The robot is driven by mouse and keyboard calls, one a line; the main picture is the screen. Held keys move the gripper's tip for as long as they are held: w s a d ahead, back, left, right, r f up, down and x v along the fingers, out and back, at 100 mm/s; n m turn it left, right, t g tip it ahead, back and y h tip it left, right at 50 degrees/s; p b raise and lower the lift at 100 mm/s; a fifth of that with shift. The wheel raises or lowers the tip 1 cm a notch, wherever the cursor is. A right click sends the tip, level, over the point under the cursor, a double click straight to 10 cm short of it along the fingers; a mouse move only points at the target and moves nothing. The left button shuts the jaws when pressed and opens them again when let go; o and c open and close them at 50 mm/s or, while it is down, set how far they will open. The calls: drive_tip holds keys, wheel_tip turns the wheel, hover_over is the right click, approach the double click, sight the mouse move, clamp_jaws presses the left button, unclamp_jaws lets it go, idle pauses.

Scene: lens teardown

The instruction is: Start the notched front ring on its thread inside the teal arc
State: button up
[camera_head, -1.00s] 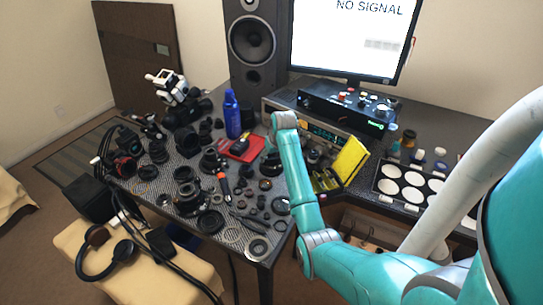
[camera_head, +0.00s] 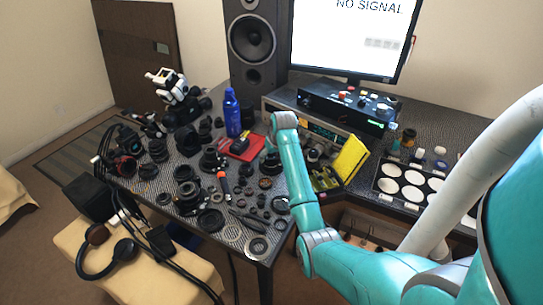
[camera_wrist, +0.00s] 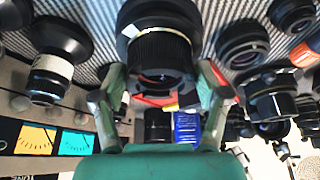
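In the wrist view, my gripper (camera_wrist: 161,88) has its two green-and-grey fingers spread to either side of a black ribbed lens barrel (camera_wrist: 160,52). The barrel flares into a wider ring at the top of the picture. I cannot tell whether the fingertips touch it or hold a thin ring in front of it. I cannot pick out the notched front ring or the teal arc for certain. In the head view, my teal forearm hides most of the gripper, low over the right side of the lens parts.
Several black lens parts (camera_head: 188,190) crowd the mat. A blue bottle (camera_head: 232,113) and a red tray (camera_head: 256,145) stand behind them. A yellow case (camera_head: 350,158) is at the right. White discs (camera_head: 414,177) lie on a dark tray. An orange-handled tool (camera_head: 224,184) lies among the parts.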

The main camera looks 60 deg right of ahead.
drive_tip(key=shift+o, duration=1.1)
drive_tip(key=v, duration=1.2)
drive_tip(key=shift+w, duration=0.1)
